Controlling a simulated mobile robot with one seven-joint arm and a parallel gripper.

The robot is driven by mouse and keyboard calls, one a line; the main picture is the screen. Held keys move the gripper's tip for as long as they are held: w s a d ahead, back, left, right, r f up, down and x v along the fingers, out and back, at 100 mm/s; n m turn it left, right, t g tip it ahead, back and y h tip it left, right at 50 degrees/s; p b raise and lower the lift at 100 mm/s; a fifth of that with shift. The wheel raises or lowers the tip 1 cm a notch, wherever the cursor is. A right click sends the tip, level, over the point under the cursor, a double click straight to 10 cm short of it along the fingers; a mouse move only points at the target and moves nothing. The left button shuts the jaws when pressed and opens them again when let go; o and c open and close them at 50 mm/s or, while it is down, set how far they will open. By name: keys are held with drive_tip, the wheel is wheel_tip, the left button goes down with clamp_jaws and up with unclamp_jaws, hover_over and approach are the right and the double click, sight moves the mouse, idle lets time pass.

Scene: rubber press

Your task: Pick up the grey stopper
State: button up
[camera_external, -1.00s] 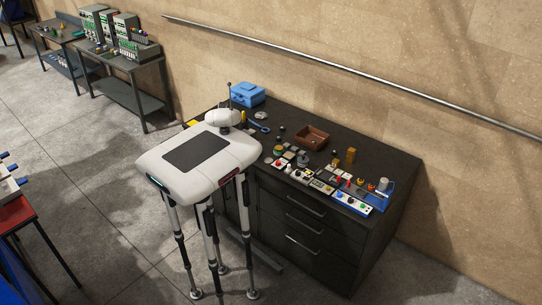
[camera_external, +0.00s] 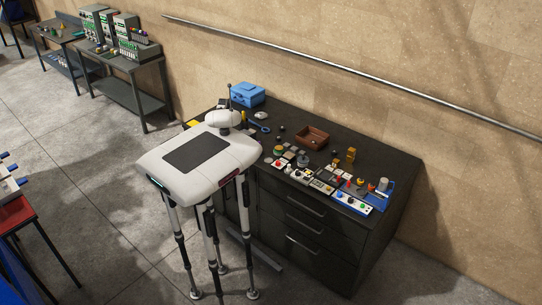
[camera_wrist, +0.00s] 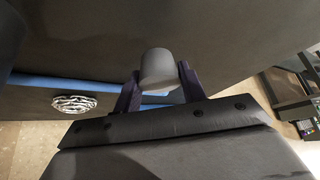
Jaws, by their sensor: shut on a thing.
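The grey stopper (camera_wrist: 158,68) is a smooth rounded cylinder, seen in the wrist view at the top centre. My gripper (camera_wrist: 157,82) has its two dark fingers on either side of it, shut on it. The stopper's far side is hidden. In the external view my white body hides the gripper and the stopper.
A silver coiled pad (camera_wrist: 74,103) and a blue strip show at the left of the wrist view. The dark workbench (camera_external: 385,148) holds a brown tray (camera_external: 312,138), a blue box (camera_external: 247,94) and several switches and small parts along its front right.

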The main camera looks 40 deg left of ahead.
wheel_tip(320, 180, up, 17)
drive_tip(key=shift+r, duration=0.15)
